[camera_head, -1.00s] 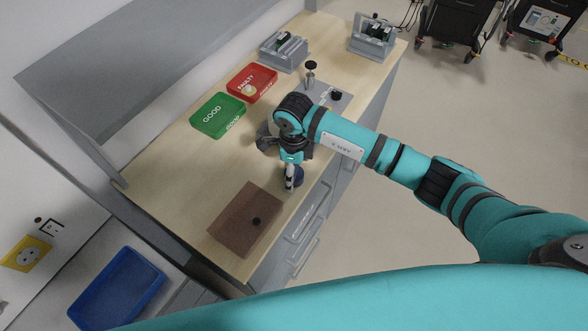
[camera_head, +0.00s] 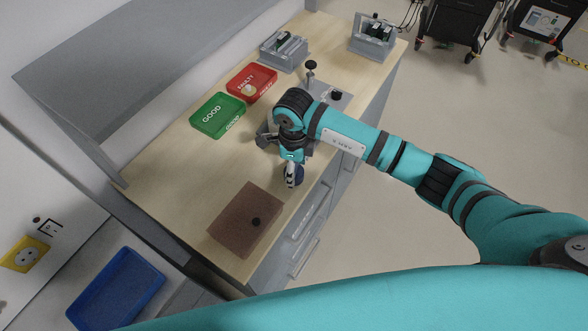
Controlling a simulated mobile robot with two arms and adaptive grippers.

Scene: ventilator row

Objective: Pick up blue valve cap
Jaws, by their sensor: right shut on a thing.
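The blue valve cap (camera_head: 299,174) is a small dark blue round piece near the right edge of the wooden workbench, partly hidden by my right gripper. My right gripper (camera_head: 291,182) points down and is shut on the cap. I cannot tell whether the cap is clear of the bench top. My left gripper is not in view.
A green GOOD tray (camera_head: 207,129) and a red FAULTY tray (camera_head: 238,95) lie behind. Grey fixtures (camera_head: 290,60) stand at the far end. Bare wood (camera_head: 180,175) lies to the left.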

